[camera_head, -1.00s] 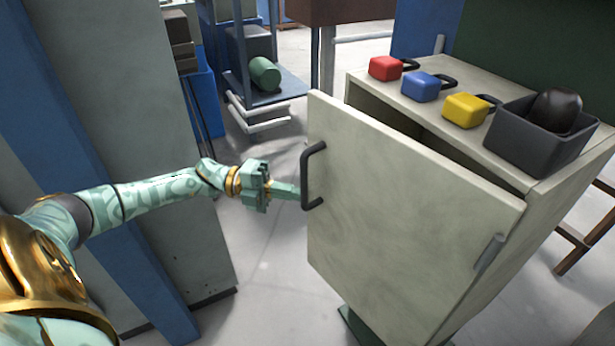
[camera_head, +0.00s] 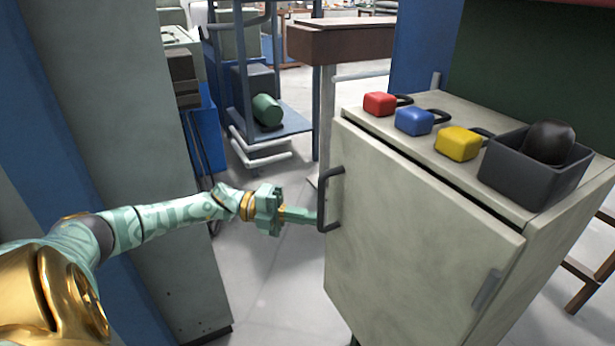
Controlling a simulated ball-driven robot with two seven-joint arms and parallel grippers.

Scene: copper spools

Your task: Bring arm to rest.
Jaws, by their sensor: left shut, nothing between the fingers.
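My left arm reaches in from the left, and its green gripper (camera_head: 300,215) points right, its fingertips at the dark door handle (camera_head: 326,200). The fingers are shut with nothing between them; whether they touch the handle I cannot tell. The handle is on the left edge of the pale cabinet door (camera_head: 410,240). The door is nearly flush with the cabinet, with a thin dark gap along its top edge. My right gripper is not in view.
A grey panel (camera_head: 130,150) stands left. A blue cart (camera_head: 285,124) carries a green cylinder (camera_head: 267,109).

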